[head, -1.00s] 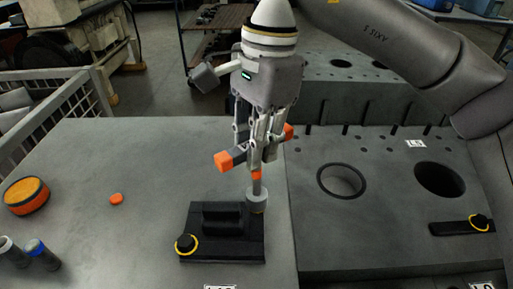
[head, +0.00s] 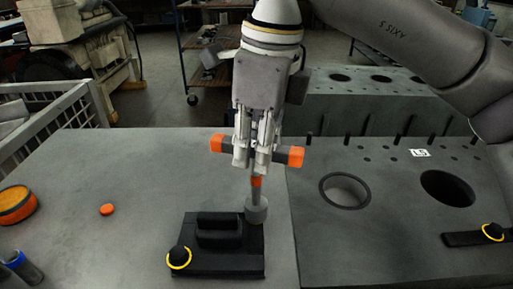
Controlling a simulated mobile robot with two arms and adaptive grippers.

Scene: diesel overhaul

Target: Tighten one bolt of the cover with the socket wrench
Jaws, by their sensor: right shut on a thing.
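My right gripper (head: 257,150) is shut on the socket wrench (head: 284,155), which has a dark grey handle with orange ends. The wrench's shaft points down, with an orange band and a grey round socket (head: 257,209) at the bottom. The socket sits over the back right corner of the black cover (head: 215,262) and hides what is under it. A black bolt head with a yellow ring (head: 179,257) stands at the cover's front left corner. The cover has a raised black handle (head: 219,232). My left gripper is not in view.
Another black piece with a yellow-ringed bolt (head: 493,231) lies on the engine block at right, near two round bores (head: 344,190). An orange-topped round tin (head: 16,204), a small orange disc (head: 107,210) and a blue-ringed cylinder (head: 22,268) are at left. The grey top between is clear.

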